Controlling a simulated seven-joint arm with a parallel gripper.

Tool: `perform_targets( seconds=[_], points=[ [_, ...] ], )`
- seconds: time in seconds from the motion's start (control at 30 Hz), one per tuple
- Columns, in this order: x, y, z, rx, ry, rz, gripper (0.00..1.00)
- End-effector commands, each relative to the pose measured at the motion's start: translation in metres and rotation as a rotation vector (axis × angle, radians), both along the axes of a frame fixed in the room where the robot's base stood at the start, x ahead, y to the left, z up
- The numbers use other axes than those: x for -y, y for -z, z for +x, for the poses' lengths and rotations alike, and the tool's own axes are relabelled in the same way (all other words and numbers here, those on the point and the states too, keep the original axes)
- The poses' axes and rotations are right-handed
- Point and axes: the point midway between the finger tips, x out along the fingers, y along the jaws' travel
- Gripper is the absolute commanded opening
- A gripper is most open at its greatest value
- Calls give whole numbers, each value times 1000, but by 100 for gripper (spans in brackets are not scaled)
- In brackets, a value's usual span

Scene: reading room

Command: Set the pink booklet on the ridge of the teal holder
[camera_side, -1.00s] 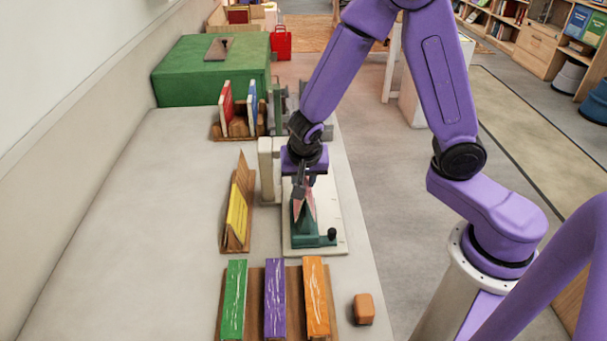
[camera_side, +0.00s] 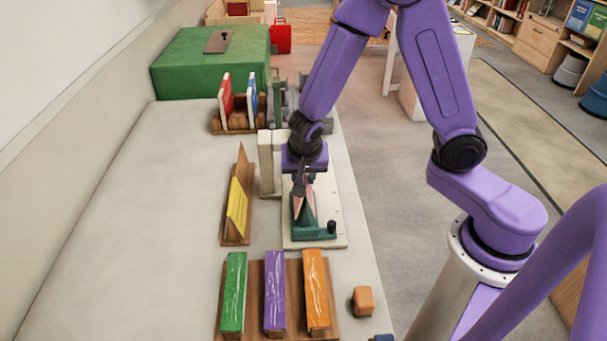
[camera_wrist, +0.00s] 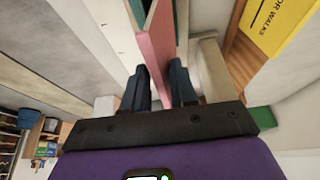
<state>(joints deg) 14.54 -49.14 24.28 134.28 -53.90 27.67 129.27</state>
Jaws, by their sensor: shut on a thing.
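The pink booklet (camera_wrist: 155,50) is between the two fingers of my gripper (camera_wrist: 164,88) in the wrist view, and the gripper is shut on it. In the side view my gripper (camera_side: 303,178) is directly over the teal holder (camera_side: 315,231), which stands on a pale board. The booklet (camera_side: 299,203) hangs below the fingers at the holder's ridge, mostly hidden by the gripper. I cannot tell whether it touches the ridge. A strip of teal shows beside the booklet in the wrist view.
A yellow booklet on a wooden stand (camera_side: 237,210) is to the left. A wooden rack with green, purple and orange pieces (camera_side: 274,290) is in front, beside an orange block (camera_side: 363,300). Behind are white blocks (camera_side: 266,160) and a green box (camera_side: 200,78). The table's left part is clear.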

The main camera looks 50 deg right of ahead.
Motion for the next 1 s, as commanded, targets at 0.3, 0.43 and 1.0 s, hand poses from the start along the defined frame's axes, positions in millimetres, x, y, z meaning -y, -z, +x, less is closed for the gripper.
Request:
perform_targets(
  seconds=[0.3, 0.43, 1.0],
  points=[
    [0, 7, 1, 1, 0, 0, 0],
    [0, 11, 1, 1, 0, -1, 0],
    [0, 24, 0, 0, -1, 0, 0]
  ],
)
